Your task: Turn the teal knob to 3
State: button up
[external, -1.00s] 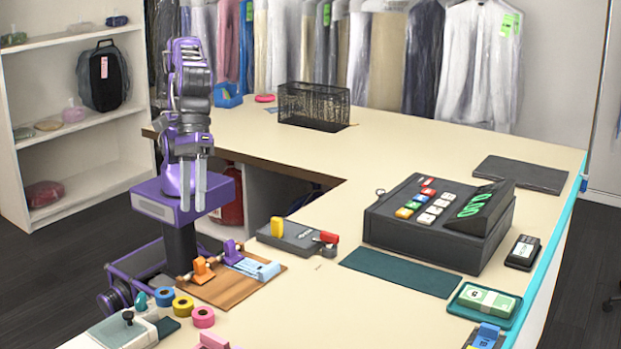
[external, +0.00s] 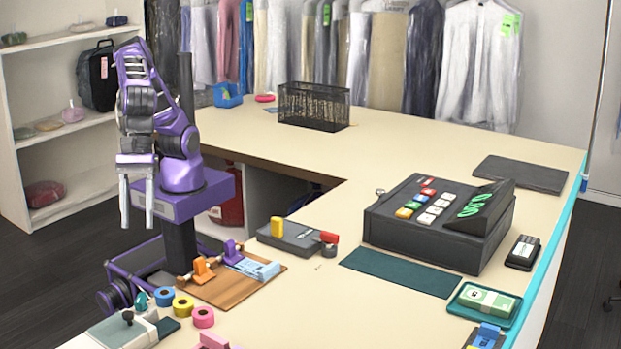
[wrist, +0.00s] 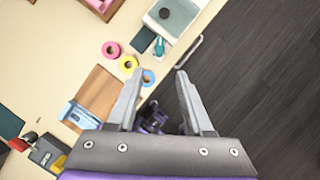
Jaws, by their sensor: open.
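A small teal knob-like piece (external: 140,299) stands at the near-left edge of the counter, beside a pale box with a dark round top piece (external: 128,318). In the wrist view the teal piece (wrist: 159,46) lies above the space between my fingertips, near the counter edge. I cannot read any number or mark on it. My gripper (external: 137,222) is open and empty, pointing down, well above and apart from the teal piece. In the wrist view the two fingers of my gripper (wrist: 157,75) are spread with nothing between them.
Blue, yellow and pink tape rolls (external: 184,306) sit right of the teal piece. A wooden board (external: 232,290) with orange and purple clamps lies behind them. A dark box (external: 297,238) with yellow and red parts and a cash register (external: 425,235) stand farther right. Dark floor lies left.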

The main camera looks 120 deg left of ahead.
aim_at(140, 297)
jog(key=x, duration=1.5)
jog(key=shift+f, duration=0.35)
grip_shut()
